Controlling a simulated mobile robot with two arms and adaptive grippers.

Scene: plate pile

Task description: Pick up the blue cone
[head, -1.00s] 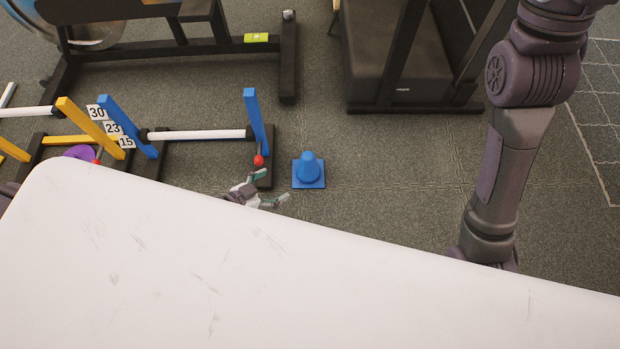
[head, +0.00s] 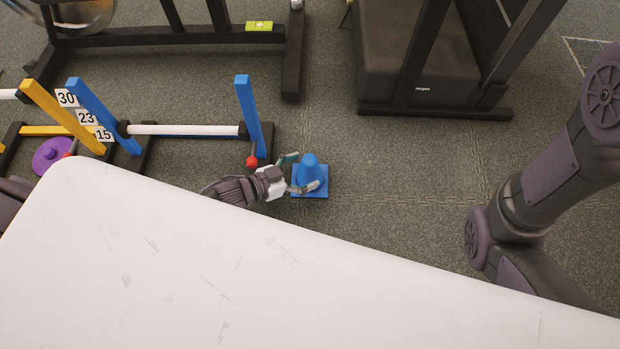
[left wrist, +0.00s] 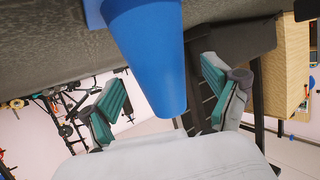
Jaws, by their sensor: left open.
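The blue cone (head: 310,168) stands upright on its square base on the grey floor, just beyond the white surface's edge. My left gripper (head: 302,172) is open, with its fingers reaching the cone from the left. In the left wrist view the cone (left wrist: 150,50) extends from the top edge down between the two green-padded fingers (left wrist: 160,100), with gaps visible on both sides. Its base is cut off at the top of that view. My right arm shows at the right of the head view, but its gripper does not show.
A white tabletop (head: 250,270) fills the foreground. A blue hurdle post (head: 248,115) with a red ball (head: 252,162) stands close to the left gripper. A purple disc (head: 52,154) lies at left. Black gym equipment (head: 430,110) stands behind. The floor right of the cone is clear.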

